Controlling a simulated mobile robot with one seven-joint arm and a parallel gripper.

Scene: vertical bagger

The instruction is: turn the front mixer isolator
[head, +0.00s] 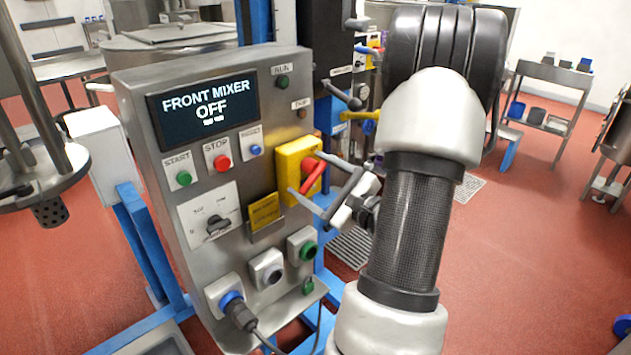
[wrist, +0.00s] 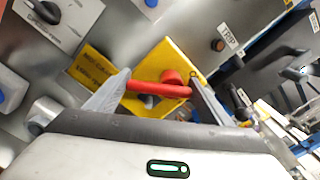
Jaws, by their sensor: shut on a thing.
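The front mixer isolator is a red rotary handle (head: 313,177) on a yellow plate (head: 291,160), on the right side of a grey control panel (head: 245,110). Its display reads "FRONT MIXER OFF". My gripper (head: 307,173) reaches in from the right and is shut on the red handle. In the wrist view the red handle (wrist: 158,89) lies crosswise between the two grey fingers, with the yellow plate (wrist: 176,62) behind it. The handle slants in the head view. Small lettering on the plate is too small to read.
Start (head: 184,178) and stop (head: 222,161) buttons and a black selector knob (head: 217,223) sit left of the isolator. A yellow label (head: 264,212) and a green button (head: 308,250) are below. A plugged cable (head: 243,317) hangs from the panel bottom. Red floor is open at right.

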